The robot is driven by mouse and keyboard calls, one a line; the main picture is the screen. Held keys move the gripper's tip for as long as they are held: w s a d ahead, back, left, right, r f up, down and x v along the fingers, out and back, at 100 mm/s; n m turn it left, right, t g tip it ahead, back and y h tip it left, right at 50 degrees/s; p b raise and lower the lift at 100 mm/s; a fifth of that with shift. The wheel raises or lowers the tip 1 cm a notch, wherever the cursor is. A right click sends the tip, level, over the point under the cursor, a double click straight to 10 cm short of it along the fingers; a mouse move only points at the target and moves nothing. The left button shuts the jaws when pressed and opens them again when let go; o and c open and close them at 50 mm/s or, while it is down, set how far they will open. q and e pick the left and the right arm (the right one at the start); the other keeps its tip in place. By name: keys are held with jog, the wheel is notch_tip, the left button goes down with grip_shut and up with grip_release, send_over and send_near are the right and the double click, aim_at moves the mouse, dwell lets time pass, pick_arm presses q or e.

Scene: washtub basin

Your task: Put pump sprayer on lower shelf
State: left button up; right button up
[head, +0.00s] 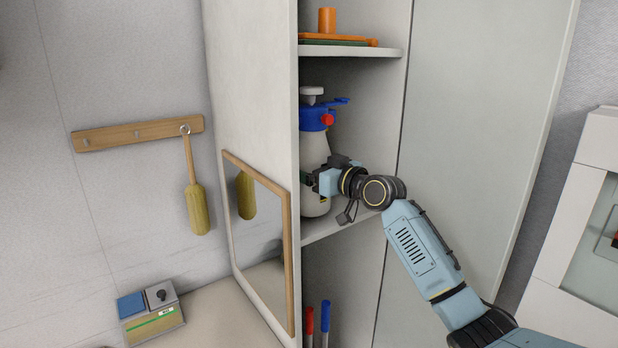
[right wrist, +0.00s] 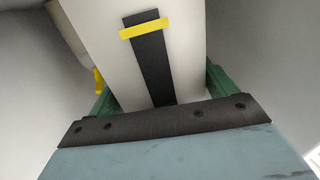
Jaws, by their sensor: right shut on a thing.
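The pump sprayer (head: 313,148) has a white body, a blue collar, a red knob and a grey pump handle. In the head view it is upright inside the tall cabinet, at the level of the middle shelf (head: 345,222). Its left side is hidden by the cabinet's side wall. My right gripper (head: 322,182) is shut on its body from the right. In the right wrist view the white body (right wrist: 188,45), with a black strip and yellow band, fills the space between the green fingers (right wrist: 160,92). I cannot tell whether its base touches the shelf. My left gripper is not in view.
The upper shelf (head: 350,51) holds an orange item (head: 327,22). Below the middle shelf stand a red item (head: 309,322) and a blue item (head: 325,322). The cabinet door (head: 485,110) is open on the right. A framed mirror (head: 262,245) is on the cabinet's side.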

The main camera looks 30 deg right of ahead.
jog(key=shift+w+f, duration=0.15)
jog(key=shift+f, duration=0.3)
jog(key=shift+r, duration=0.1)
jog(key=o, duration=1.1)
jog(key=shift+f, duration=0.35)
jog(key=shift+o, duration=1.4)
jog(key=shift+r, duration=0.1)
